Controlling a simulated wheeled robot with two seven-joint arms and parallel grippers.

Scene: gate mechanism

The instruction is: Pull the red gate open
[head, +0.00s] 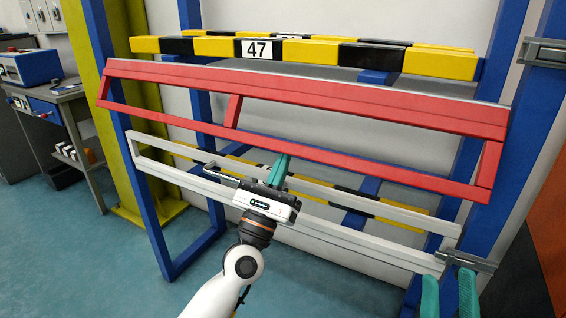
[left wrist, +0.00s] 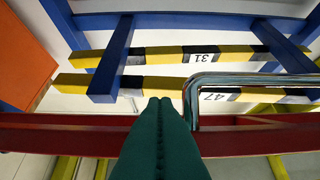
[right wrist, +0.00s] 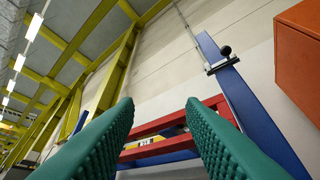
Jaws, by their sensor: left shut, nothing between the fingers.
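The red gate (head: 300,95) is a long red frame, slightly tilted, spanning between blue posts in the head view. Its red bar (left wrist: 60,135) crosses the left wrist view. My left gripper (head: 283,160) is shut and empty, with its fingertips at the gate's lower rail. In the left wrist view its closed green fingers (left wrist: 160,105) overlap the red bar; I cannot tell whether they touch it. A chrome handle (left wrist: 250,80) lies beside the fingers, not between them. My right gripper (head: 449,275) is open and empty at the lower right; its spread fingers (right wrist: 160,105) show in the right wrist view.
A yellow-black shelf beam (head: 330,52) marked 47 lies behind the gate. A white rail frame (head: 330,240) hangs below it. A blue post (head: 145,200) stands at left, with a metal latch (head: 545,53) at the upper right. A workbench (head: 60,100) stands far left.

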